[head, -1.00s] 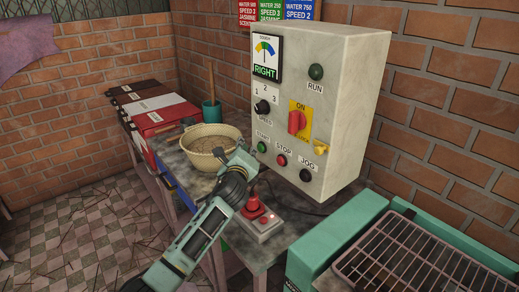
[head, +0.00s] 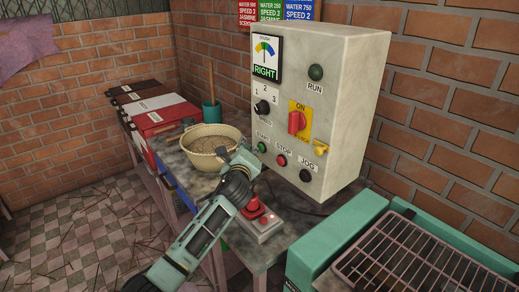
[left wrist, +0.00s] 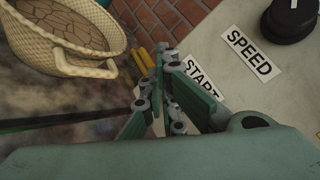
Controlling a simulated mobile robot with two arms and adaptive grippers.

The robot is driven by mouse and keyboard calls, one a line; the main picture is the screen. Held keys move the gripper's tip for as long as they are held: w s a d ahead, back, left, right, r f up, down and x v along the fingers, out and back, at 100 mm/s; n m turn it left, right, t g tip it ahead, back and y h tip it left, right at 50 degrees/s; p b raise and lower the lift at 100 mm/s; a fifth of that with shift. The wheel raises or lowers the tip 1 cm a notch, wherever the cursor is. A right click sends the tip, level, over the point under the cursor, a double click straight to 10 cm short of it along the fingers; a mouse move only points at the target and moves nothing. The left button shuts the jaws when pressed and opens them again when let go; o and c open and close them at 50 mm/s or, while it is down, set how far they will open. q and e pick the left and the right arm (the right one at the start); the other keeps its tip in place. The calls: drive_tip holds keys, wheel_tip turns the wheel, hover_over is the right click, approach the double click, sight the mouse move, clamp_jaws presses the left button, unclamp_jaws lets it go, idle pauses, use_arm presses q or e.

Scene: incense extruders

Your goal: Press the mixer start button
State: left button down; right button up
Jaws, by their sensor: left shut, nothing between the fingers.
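The mixer control box (head: 335,120) stands at the back of the bench. Its green START button (head: 262,147) is at the lower left of the face, with the red STOP button (head: 282,160) to its right. My left gripper (head: 246,154) is shut and empty, just in front of and left of the START button. In the left wrist view my closed fingers (left wrist: 165,58) point at the panel and partly cover the START label (left wrist: 202,80). The button itself is hidden there, so I cannot tell if the fingers touch it. My right gripper is not in view.
A red emergency-type button (head: 254,207) on a grey base is below my wrist. The black speed knob (head: 262,107) is above START. A wire rack (head: 410,262) is at the lower right.

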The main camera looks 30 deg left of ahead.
use_arm(q)
drive_tip(key=shift+w+d, duration=0.15)
drive_tip(key=shift+w, duration=0.2)
idle(0.7)
drive_tip(key=shift+w, duration=0.1)
idle(0.4)
drive_tip(key=shift+s+a+p, duration=0.3)
drive_tip(key=shift+s+p, duration=0.25)
drive_tip(key=shift+s, duration=0.3)
drive_tip(key=s, duration=0.1)
drive_tip(key=s+a+p, duration=0.1)
drive_tip(key=s, duration=0.1)
drive_tip(key=s+a+p, duration=0.1)
drive_tip(key=shift+s, duration=0.35)
idle(0.6)
